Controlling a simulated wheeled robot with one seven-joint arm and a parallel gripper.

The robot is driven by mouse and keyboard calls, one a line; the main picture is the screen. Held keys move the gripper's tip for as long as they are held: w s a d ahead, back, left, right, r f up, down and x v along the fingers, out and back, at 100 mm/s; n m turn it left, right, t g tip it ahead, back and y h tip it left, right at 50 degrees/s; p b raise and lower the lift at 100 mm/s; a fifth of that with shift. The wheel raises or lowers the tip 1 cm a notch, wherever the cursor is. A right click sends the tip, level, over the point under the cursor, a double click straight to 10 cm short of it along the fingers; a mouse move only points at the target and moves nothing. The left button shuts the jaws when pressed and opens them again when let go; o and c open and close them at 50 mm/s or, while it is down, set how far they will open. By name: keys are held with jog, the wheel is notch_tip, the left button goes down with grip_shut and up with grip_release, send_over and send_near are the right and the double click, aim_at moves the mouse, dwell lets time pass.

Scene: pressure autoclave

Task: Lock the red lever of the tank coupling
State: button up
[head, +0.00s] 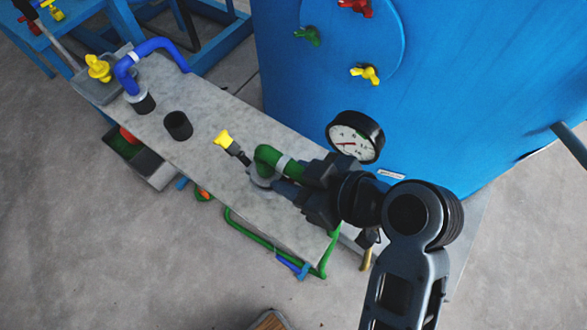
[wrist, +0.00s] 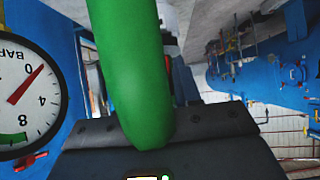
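A green pipe (head: 268,156) with a white band stands bent over a grey coupling (head: 262,182) on the grey bench. It also fills the middle of the wrist view (wrist: 132,70). My gripper (head: 287,192) is beside the pipe and coupling, and its dark body crosses the bottom of the wrist view. The pipe hides its fingertips there, so I cannot tell whether it is open or shut. A small red part (wrist: 168,66) shows just right of the pipe in the wrist view. I cannot tell whether it is the lever. No red lever shows clearly at the coupling.
A blue tank (head: 470,90) stands behind the bench (head: 215,105). A pressure gauge (head: 355,137) is close to my wrist. A yellow-handled valve (head: 222,138) is left of the coupling. A black cup-like fitting (head: 178,125) and a blue pipe (head: 150,47) are farther left on the bench.

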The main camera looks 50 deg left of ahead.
jog(key=o, duration=0.3)
jog(key=v, duration=0.8)
jog(key=shift+b, duration=0.4)
